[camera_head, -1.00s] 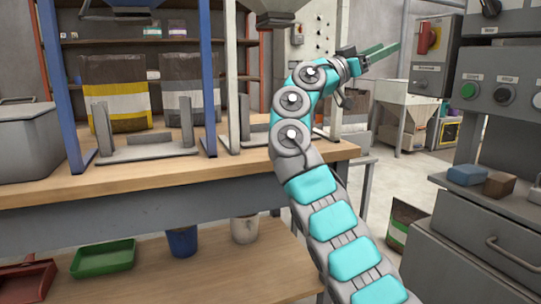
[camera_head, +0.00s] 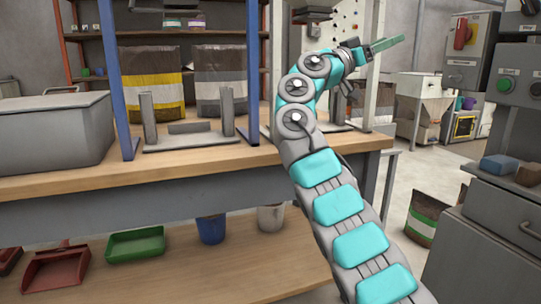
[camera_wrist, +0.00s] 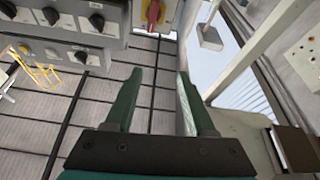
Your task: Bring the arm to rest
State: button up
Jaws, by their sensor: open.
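My arm reaches up over the right end of the wooden workbench (camera_head: 60,190) in the head view. My gripper (camera_head: 385,45) is at its far end, held above bench height and pointing right. In the wrist view my gripper (camera_wrist: 157,85) shows two green fingers spread apart. Nothing is between them.
A grey bin (camera_head: 50,140) and bags with a yellow band (camera_head: 152,85) and a grey band (camera_head: 220,80) stand on or behind the bench. A control cabinet (camera_head: 520,75) with a green button is at right. A striped bag (camera_head: 425,218) stands on the floor, with free floor nearby.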

jog(key=s+d+f+n+g+y+p, duration=0.25)
jog(key=s+d+f+n+y, duration=0.35)
jog(key=d+f, duration=0.35)
jog(key=s+f+n+g+y, duration=0.2)
jog(key=s+f+g+y, duration=0.15)
jog(key=s+f, duration=0.9)
jog(key=s+a+f+n+g+y+p, duration=0.1)
jog(key=s+a+f+y, duration=0.2)
jog(key=s+a+f, duration=0.4)
jog(key=s+a+f+n+g+y, duration=0.1)
jog(key=s+a+f+y, duration=0.3)
jog(key=s+a+f, duration=0.3)
jog(key=s+a+f+n+g+y+p, duration=0.1)
jog(key=s+a+f+y, duration=0.3)
jog(key=s, duration=1.4)
jog(key=a+f+n+g, duration=0.1)
jog(key=a+f, duration=0.3)
jog(key=f, duration=0.4)
jog(key=shift+s+p, duration=0.25)
jog(key=shift+p, duration=0.1)
jog(key=shift+d, duration=0.1)
